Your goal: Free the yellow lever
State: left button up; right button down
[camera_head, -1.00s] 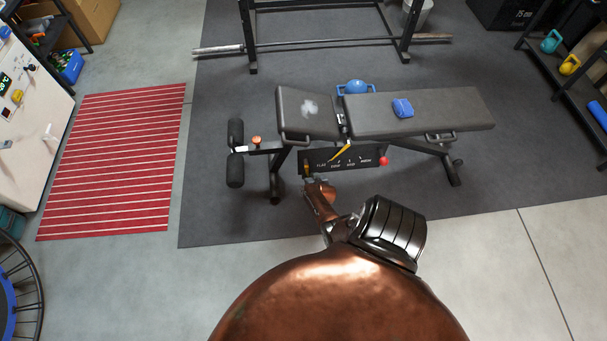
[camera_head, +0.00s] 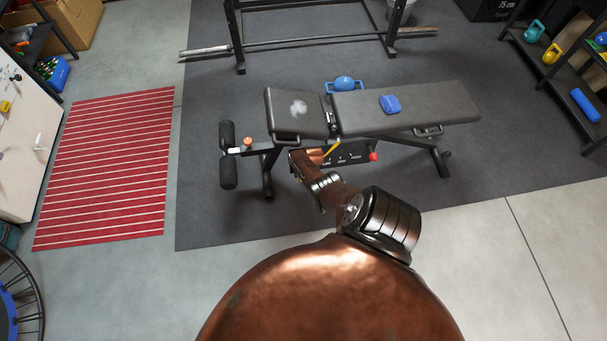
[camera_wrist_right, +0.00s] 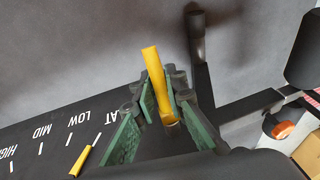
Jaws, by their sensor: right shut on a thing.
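A black plate (camera_wrist_right: 50,135) marked LOW, MID and other positions sits under the bench's front side. On it a slim yellow lever (camera_wrist_right: 80,160) shows near the marks; it also shows in the head view (camera_head: 331,148). A second yellow piece, an upright yellow handle (camera_wrist_right: 153,75), stands past the end of the marks. My right gripper (camera_wrist_right: 161,97) is shut on this handle, its green pads either side and the handle's top sticking out beyond them. In the head view my right gripper (camera_head: 304,160) covers the plate's left end. My left gripper is out of view.
The grey bench (camera_head: 440,105) carries a blue folded item (camera_head: 390,104). A red knob (camera_head: 374,156) sits at the plate's right end. Foam rollers (camera_head: 228,155) and an orange knob (camera_head: 248,142) stick out left. A barbell rack stands behind. Floor in front is clear.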

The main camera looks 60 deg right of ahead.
jog(key=shift+s+r+g+y, duration=0.1)
jog(key=shift+s+g+y, duration=0.05)
jog(key=shift+g+y, duration=0.2)
dwell(0.4)
jog(key=c, duration=2)
grip_release()
jog(key=shift+o, duration=0.2)
jog(key=shift+r, duration=0.1)
jog(key=shift+w+a+r, duration=0.15)
jog(key=shift+w, duration=0.1)
jog(key=shift+a+r, duration=0.1)
jog(key=shift+r, duration=0.3)
jog(key=v, duration=1.1)
jog(key=shift+s+d, duration=0.25)
